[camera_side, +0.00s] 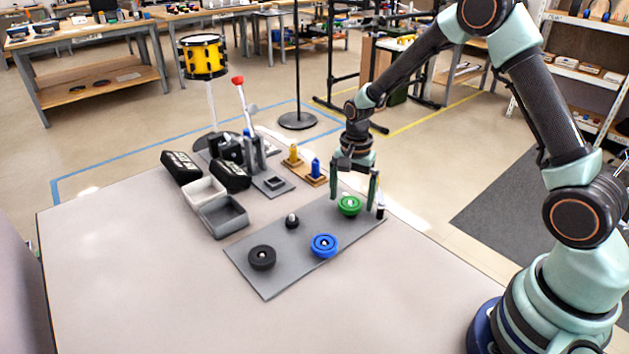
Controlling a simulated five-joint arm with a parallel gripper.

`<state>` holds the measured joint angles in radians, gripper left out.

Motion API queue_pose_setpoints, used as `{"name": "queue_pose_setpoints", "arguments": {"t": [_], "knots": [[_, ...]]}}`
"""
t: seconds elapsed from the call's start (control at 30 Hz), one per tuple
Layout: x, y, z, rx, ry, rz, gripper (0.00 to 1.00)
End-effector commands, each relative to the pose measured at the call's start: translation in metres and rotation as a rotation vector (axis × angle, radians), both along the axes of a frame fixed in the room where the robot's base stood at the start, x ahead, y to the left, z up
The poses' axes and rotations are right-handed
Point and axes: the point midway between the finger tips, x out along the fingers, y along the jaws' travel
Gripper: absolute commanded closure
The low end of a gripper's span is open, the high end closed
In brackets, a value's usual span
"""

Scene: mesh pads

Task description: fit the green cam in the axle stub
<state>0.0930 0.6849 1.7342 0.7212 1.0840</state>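The green cam (349,206) is a round disc with a pale centre, lying flat at the far right part of the grey plate (303,262). My gripper (353,203) points down over it with its two fingers apart, one on each side. I cannot tell whether the fingers touch the cam. A small black stub with a pale tip (292,221) stands bare on the plate, left of the green cam; it looks like the axle stub. Another small black post with a pale top (380,212) stands near the plate's right corner, close to my gripper's right finger.
A blue cam (324,245) and a black cam (262,257) sit on the plate's near side. Grey bins (222,216), black boxes (181,167), a red-knobbed lever (238,81) and yellow and blue pegs (315,168) stand behind. The table's near left is clear.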

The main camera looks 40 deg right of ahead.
Motion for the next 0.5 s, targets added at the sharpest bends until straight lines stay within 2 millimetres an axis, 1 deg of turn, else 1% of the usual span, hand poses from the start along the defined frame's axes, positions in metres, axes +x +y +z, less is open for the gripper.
{"name": "queue_pose_setpoints", "arguments": {"t": [0.27,0.37,0.47,0.5], "knots": [[0.0,0.0,0.002,0.0,0.0,0.0,0.01],[0.001,0.0,0.01,0.0,-0.002,0.0,0.01],[0.001,0.0,0.025,-0.001,-0.004,0.0,0.01],[0.001,0.0,0.033,-0.001,-0.006,0.0,0.01]]}}
